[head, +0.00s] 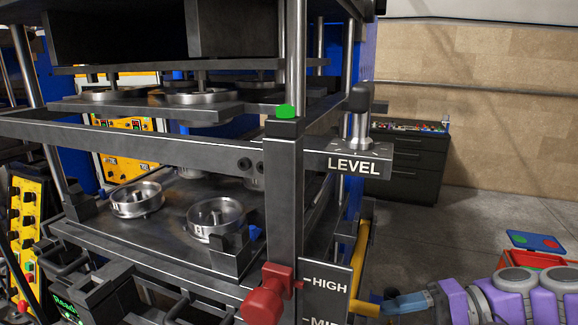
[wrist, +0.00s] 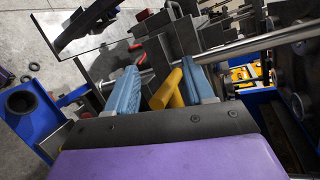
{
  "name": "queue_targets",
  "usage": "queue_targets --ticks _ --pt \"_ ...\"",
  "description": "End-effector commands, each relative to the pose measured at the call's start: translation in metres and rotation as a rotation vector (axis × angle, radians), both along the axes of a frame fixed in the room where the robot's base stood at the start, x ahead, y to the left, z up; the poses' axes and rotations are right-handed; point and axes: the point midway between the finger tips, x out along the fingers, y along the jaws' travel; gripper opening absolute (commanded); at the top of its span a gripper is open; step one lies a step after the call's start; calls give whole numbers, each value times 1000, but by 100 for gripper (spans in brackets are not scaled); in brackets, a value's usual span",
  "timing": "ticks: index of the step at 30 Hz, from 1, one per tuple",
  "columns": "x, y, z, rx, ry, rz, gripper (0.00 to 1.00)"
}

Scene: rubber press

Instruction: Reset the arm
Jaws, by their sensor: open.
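My arm (head: 520,298), purple and grey, comes in from the lower right of the head view. My gripper (head: 392,303) has blue fingers and is beside the press. In the wrist view my gripper (wrist: 162,84) is open. A yellow bar (wrist: 172,86) of the press lies between the two blue fingers, with a gap visible on at least one side. I cannot tell whether a finger touches it. The yellow lever (head: 360,255) also shows in the head view, just left of the gripper, with its lower end close to the fingers.
The press holds round metal moulds (head: 217,216) on its lower plate. A red knob (head: 266,295) sits by the HIGH/MID plate (head: 325,284). A LEVEL bracket (head: 354,166) projects above. A dark drawer cabinet (head: 408,160) stands behind. Open floor (head: 450,225) lies to the right.

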Motion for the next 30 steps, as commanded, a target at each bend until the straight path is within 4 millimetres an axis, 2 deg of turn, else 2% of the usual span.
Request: queue_targets --ticks 1,3,6,9,12,17,21,25,30 --pt "-12 30 0 -79 7 74 53" --pt "-27 61 -6 -192 14 150 53" --pt "-55 94 -20 -352 26 251 53" --pt "-83 112 -37 -509 33 326 53" --pt "-110 120 -54 -657 34 384 53" --pt "-152 112 -82 -902 26 446 53" --pt "-180 91 -101 -1092 16 464 53" --pt "-195 75 -111 -1201 8 461 53" --pt "-201 64 -114 -1255 4 454 53"
